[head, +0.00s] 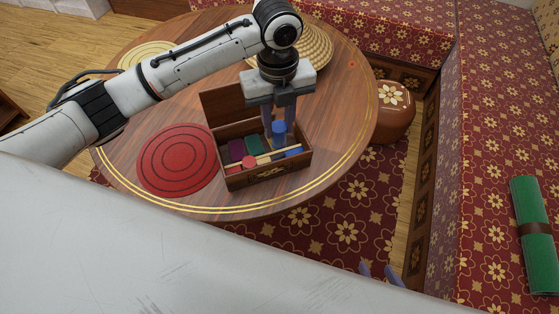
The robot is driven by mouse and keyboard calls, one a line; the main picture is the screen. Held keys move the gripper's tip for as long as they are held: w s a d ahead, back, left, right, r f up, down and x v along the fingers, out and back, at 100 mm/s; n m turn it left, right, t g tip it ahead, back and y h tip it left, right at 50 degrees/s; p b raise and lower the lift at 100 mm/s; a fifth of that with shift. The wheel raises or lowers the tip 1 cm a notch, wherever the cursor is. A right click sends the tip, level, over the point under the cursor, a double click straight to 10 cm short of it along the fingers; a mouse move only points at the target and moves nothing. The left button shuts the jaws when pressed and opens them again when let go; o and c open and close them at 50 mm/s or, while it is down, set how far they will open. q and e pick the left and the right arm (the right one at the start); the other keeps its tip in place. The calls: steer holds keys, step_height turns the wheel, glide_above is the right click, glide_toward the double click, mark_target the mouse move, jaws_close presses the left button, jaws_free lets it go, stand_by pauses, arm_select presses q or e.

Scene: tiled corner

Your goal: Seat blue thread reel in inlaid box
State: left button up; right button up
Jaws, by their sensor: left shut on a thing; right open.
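The blue thread reel (278,128) is between the fingertips of my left gripper (283,135), which is shut on it. The gripper points down over the inlaid box (268,178). The box stands on the round table with its lid (224,101) raised at the back. I cannot tell whether the reel touches the box floor or its contents. Inside are purple (236,150) and green (253,144) items, a red item (249,161), light wooden strips and a blue piece (293,152). My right gripper (380,272) is open and empty low in the view, only its fingertips showing.
The round table (345,95) has a red ringed mat (178,160) left of the box and a woven conical item (314,45) behind. A brown stool (392,115) stands right of the table. A green roll (534,235) lies on the patterned seat.

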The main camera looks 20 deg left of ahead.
arm_select(q)
steer(key=shift+d+f+m, duration=0.1)
steer(key=shift+m, duration=0.3)
steer(key=shift+f, duration=0.4)
glide_toward(280, 151)
steer(key=shift+m, duration=0.3)
steer(key=s+f, duration=0.1)
steer(key=f, duration=0.2)
steer(key=s+f, duration=0.1)
steer(key=f, duration=0.1)
steer(key=shift+s+d+f, duration=0.15)
steer(key=shift+s+d, duration=0.15)
steer(key=shift+d, duration=0.05)
steer(key=shift+b, duration=0.3)
steer(key=o, duration=1)
steer(key=shift+f, duration=0.15)
steer(key=shift+o, duration=0.2)
step_height(280, 151, up, 12)
steer(key=shift+r+p, duration=0.2)
steer(key=shift+p, duration=0.25)
